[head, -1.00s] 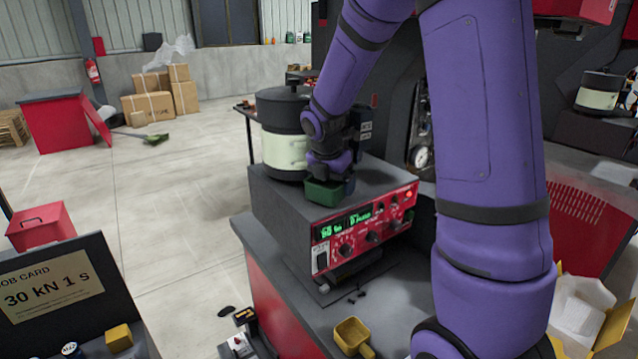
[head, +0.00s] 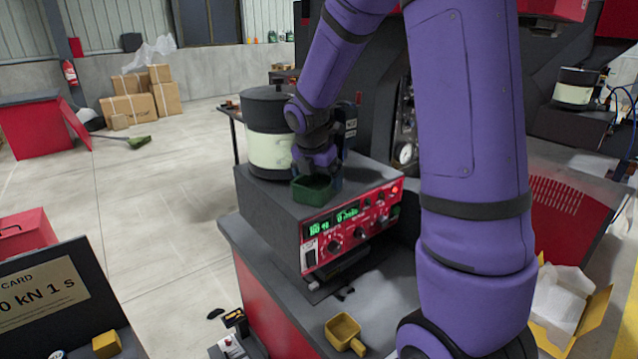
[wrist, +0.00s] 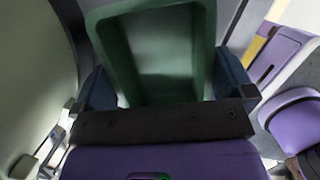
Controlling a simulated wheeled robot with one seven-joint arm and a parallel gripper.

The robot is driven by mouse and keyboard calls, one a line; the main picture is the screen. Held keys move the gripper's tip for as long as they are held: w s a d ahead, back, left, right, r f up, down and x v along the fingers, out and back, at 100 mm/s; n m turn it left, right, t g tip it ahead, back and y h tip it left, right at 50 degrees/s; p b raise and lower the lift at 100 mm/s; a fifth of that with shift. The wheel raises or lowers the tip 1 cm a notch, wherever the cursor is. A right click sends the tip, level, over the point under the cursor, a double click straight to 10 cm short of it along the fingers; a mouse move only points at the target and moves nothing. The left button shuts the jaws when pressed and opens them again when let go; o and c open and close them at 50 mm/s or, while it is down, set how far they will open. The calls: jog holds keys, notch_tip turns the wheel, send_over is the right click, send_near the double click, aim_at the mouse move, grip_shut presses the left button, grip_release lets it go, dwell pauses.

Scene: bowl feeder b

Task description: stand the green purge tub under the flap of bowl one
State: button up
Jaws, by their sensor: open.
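The green purge tub (head: 312,191) stands on top of the grey feeder housing, open side up, close beside the bowl. It also fills the middle of the wrist view (wrist: 155,60). My gripper (head: 318,172) is at the tub, its two fingers on either side in the wrist view (wrist: 166,88); the jaws are open. Bowl one (head: 270,150), pale-bodied with a dark lid, stands just left of and behind the tub. Its pale curved wall (wrist: 30,80) shows at the left of the wrist view. I cannot make out the flap; my wrist covers that side of the bowl.
The housing carries a red control panel (head: 350,228) on its front. A yellow scoop (head: 344,333) lies on the bench in front. A second bowl (head: 575,90) stands far right. A yellow box (head: 565,305) with white lining is at the lower right. My arm covers the centre right.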

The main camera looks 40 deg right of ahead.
jog(key=s+a+r, duration=0.1)
jog(key=s+a, duration=0.4)
jog(key=a, duration=0.6)
jog(key=s+r+m+t+y, duration=0.1)
jog(key=s+r+m+t, duration=0.1)
jog(key=s+r+m, duration=0.5)
jog(key=s+a+r+m+t+y, duration=0.1)
jog(key=s+r+m+t, duration=0.1)
jog(key=s+r+m, duration=0.6)
jog(key=shift+s+a+r+m+y, duration=0.3)
jog(key=shift+s+m+y, duration=0.1)
jog(key=shift+s+m, duration=3.2)
jog(key=shift+w+m, duration=0.4)
jog(key=shift+w, duration=0.05)
